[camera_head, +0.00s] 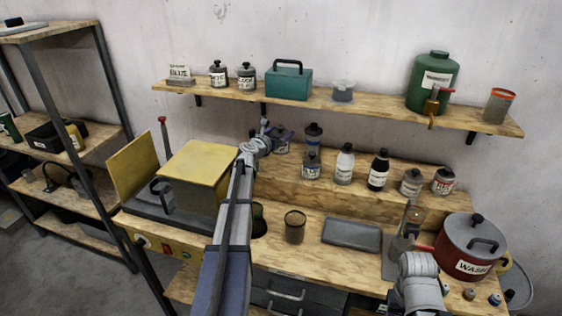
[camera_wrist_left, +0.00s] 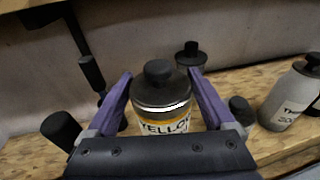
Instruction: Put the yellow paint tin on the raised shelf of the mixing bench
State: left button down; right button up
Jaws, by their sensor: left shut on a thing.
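The yellow paint tin (camera_wrist_left: 163,118) has a dark lid with a black knob and a label reading YELLOW. In the left wrist view it stands upright between the purple fingers of my left gripper (camera_wrist_left: 160,88), which is shut on it. In the head view my left gripper (camera_head: 277,135) is at the left end of the raised shelf (camera_head: 350,198) of the mixing bench, and the tin (camera_head: 282,148) is mostly hidden by it. I cannot tell whether the tin's base touches the wood.
Several bottles and tins stand on the raised shelf to the right, including a white bottle (camera_head: 345,165) and a black bottle (camera_head: 378,170). A blue-banded tin (camera_head: 313,135) is close by. A wall shelf (camera_head: 385,104) is above. A yellow-topped box (camera_head: 195,163) stands left of my arm.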

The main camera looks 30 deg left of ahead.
aim_at(280, 152)
pick_arm(q)
notch_tip(280, 152, down, 5)
jog(key=b, duration=0.4)
jog(key=shift+f, duration=0.15)
jog(key=shift+f+b, duration=0.1)
jog(key=shift+b, duration=0.2)
notch_tip(280, 152, down, 4)
jog(key=b, duration=0.3)
jog(key=shift+r+b, duration=0.2)
jog(key=shift+b, duration=0.1)
jog(key=shift+f, duration=0.1)
grip_release()
jog(key=shift+r, duration=0.3)
jog(key=s+r+p, duration=0.1)
jog(key=s+p, duration=0.1)
jog(key=s, duration=1)
jog(key=shift+d+r, duration=0.2)
jog(key=shift+r, duration=0.05)
